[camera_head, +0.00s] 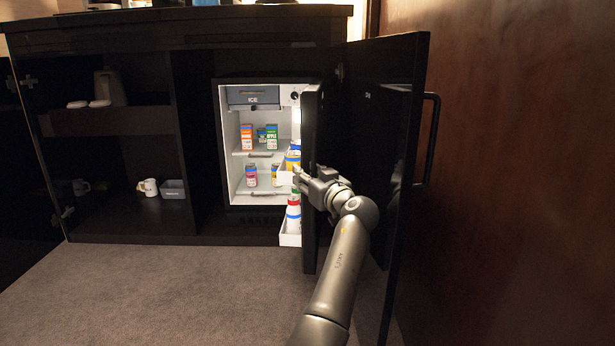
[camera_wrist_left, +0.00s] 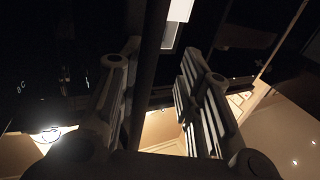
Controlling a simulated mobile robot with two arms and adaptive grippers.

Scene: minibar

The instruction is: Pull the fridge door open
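The small black fridge door (camera_head: 311,110) stands swung out from the lit fridge (camera_head: 262,150), seen almost edge-on in the head view. Its white inner shelves hold cans and bottles. My left gripper (camera_head: 308,180) is at the door's free edge, at mid height. In the left wrist view, my left gripper (camera_wrist_left: 158,95) has its fingers spread apart, with a dark upright edge, apparently the door's, between or just beyond them. A visible gap remains beside the right finger. Whether a finger touches the door cannot be told. My right gripper is not in view.
A black cabinet door (camera_head: 400,130) with a bar handle (camera_head: 431,140) stands open on the right, before a brown wooden wall (camera_head: 510,170). Cans and cartons (camera_head: 248,138) stand inside the fridge. A white mug (camera_head: 149,187) sits on the left shelf. The carpet (camera_head: 170,290) is clear.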

